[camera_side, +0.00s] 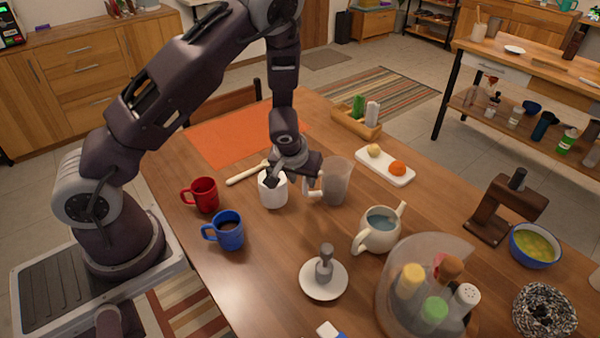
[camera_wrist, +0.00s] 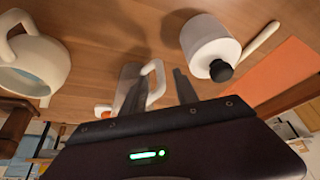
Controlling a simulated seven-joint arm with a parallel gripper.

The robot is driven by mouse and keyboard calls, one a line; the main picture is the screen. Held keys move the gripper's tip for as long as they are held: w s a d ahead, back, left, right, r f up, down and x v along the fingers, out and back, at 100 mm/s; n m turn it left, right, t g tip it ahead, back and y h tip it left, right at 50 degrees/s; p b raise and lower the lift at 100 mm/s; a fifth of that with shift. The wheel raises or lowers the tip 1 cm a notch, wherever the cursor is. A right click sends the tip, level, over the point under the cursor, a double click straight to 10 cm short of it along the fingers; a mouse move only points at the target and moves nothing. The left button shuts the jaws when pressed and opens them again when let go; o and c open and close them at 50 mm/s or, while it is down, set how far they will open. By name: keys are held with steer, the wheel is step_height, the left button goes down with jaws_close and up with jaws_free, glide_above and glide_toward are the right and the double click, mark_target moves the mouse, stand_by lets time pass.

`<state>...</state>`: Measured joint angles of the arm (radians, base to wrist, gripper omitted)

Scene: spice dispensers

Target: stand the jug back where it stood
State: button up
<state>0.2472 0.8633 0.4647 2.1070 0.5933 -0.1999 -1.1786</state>
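The grey translucent jug (camera_side: 336,182) appears to stand upright on the wooden table, its pale handle (camera_side: 313,187) facing my gripper. My gripper (camera_side: 293,178) is low beside the jug, on its handle side. In the wrist view the jug (camera_wrist: 128,74) is partly hidden behind one finger. Its handle shows between my fingers (camera_wrist: 158,77), which are spread apart with room around it. I see no grip on the handle.
A white jar (camera_side: 273,190) with a black knob (camera_wrist: 221,70) stands close left of my gripper. A cream teapot (camera_side: 380,232), a white saucer (camera_side: 307,287), a blue mug (camera_side: 229,235) and a red mug (camera_side: 204,194) are nearby. Bare table lies between the jug and saucer.

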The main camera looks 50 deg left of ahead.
steer(key=s+d+r+m, duration=0.1)
steer(key=s+r, duration=0.2)
steer(key=r, duration=0.4)
steer(key=s+d+r+h, duration=0.1)
steer(key=s+r, duration=0.2)
steer(key=r, duration=0.4)
steer(key=s+d+r+m, duration=0.1)
steer(key=s+d+r, duration=0.15)
steer(key=r, duration=0.45)
steer(key=s+d+r+m+h, duration=0.1)
steer(key=s+r, duration=0.3)
steer(key=s, duration=0.4)
steer(key=s+d+r+m+t, duration=0.1)
steer(key=s+d+r+m, duration=0.2)
steer(key=s, duration=0.6)
steer(key=shift+s+d+r+m+h, duration=0.2)
steer(key=shift+d+r+m+h, duration=0.15)
steer(key=shift+d, duration=0.2)
